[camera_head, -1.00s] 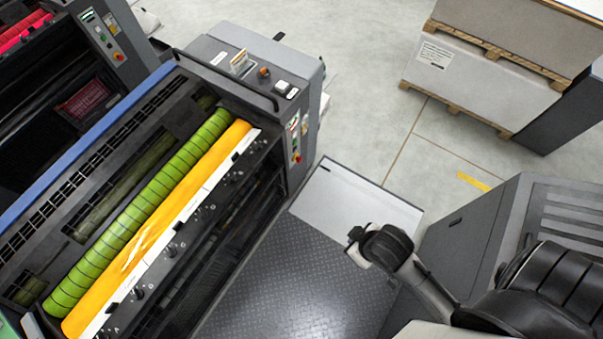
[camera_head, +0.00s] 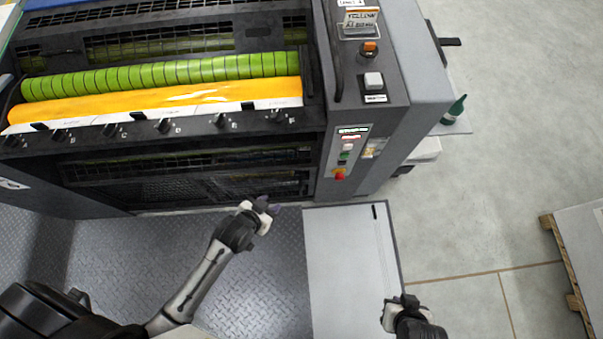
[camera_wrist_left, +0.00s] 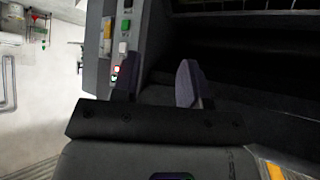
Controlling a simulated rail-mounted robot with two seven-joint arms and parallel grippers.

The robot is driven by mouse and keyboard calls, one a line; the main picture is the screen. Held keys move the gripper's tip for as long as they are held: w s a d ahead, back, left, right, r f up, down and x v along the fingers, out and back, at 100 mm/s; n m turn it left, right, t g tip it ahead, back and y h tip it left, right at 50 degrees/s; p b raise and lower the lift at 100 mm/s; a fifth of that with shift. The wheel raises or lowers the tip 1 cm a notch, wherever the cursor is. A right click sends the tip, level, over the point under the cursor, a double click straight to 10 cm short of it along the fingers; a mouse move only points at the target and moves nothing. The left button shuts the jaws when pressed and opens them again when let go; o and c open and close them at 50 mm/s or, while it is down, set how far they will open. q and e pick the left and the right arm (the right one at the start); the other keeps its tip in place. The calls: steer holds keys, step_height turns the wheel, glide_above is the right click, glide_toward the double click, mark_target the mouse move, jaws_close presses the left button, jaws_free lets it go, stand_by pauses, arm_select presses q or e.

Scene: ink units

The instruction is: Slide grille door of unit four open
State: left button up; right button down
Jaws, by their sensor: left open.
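The unit (camera_head: 425,70) with a yellow label plate fills the top of the head view. Its dark grille door (camera_head: 190,187) appears to be the mesh front below the green and yellow rollers; a clear handle cannot be made out. My left gripper (camera_head: 268,206) is in front of the unit's lower right part, over the tread plate. In the left wrist view the left gripper (camera_wrist_left: 158,84) is open, with nothing between its fingers and the dark unit front beyond. My right gripper (camera_head: 402,303) is at the bottom right, away from the unit; its jaws are too small to judge.
A button panel (camera_head: 345,150) with a red knob is right of the grille; it also shows in the left wrist view (camera_wrist_left: 121,45). A pale floor plate (camera_head: 345,260) lies right of the tread plate (camera_head: 270,270). A pallet (camera_head: 570,260) stands far right.

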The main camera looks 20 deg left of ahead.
arm_select(q)
steer(key=w+f+t+b, duration=0.2)
steer(key=w+f+b, duration=0.1)
steer(key=f+b, duration=0.75)
steer(key=w+f+t+b, duration=0.2)
steer(key=f+b, duration=0.5)
steer(key=f, duration=0.7)
steer(key=n+t+b, duration=0.1)
steer(key=t+b, duration=0.4)
steer(key=b, duration=1.2)
glide_toward(300, 191)
steer(key=w+b, duration=0.1)
steer(key=w, duration=0.2)
steer(key=w+b, duration=0.2)
steer(key=w, duration=0.1)
steer(key=w+d+b, duration=0.1)
steer(key=w+b, duration=0.1)
steer(key=shift+w+f, duration=0.3)
steer(key=shift+w, duration=0.1)
steer(key=shift+w+d+r+b, duration=0.1)
steer(key=shift+w+b, duration=0.4)
steer(key=shift+w, duration=0.45)
jaws_close()
